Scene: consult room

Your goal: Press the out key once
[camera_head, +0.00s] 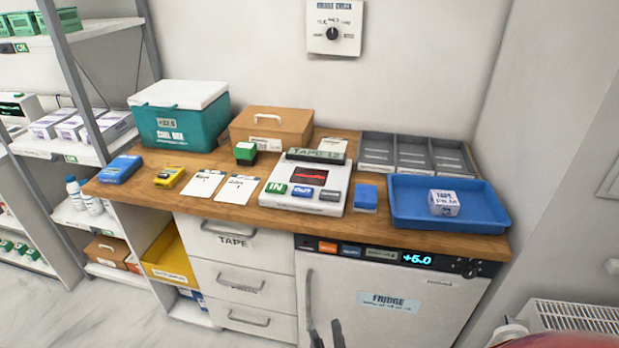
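The white keypad device (280,201) stands on the wooden counter, with a dark screen (309,176) showing a red line. A small display above it reads "TAPE 12" (316,156). The blue OUT key (302,191) sits in the middle of the front row, between the green IN key (276,188) and a grey key (330,195). Nothing covers the keys. My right gripper (326,338) shows only as two dark fingertips at the bottom edge, apart with nothing seen between them, low in front of the fridge and well below the device. My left gripper is not in view.
A blue block (367,196) and a blue tray (490,222) holding a small box (444,203) are right of the device. Cards (238,188) and a green stamp (245,153) are left. The fridge (390,300) and drawers (240,281) are below the counter.

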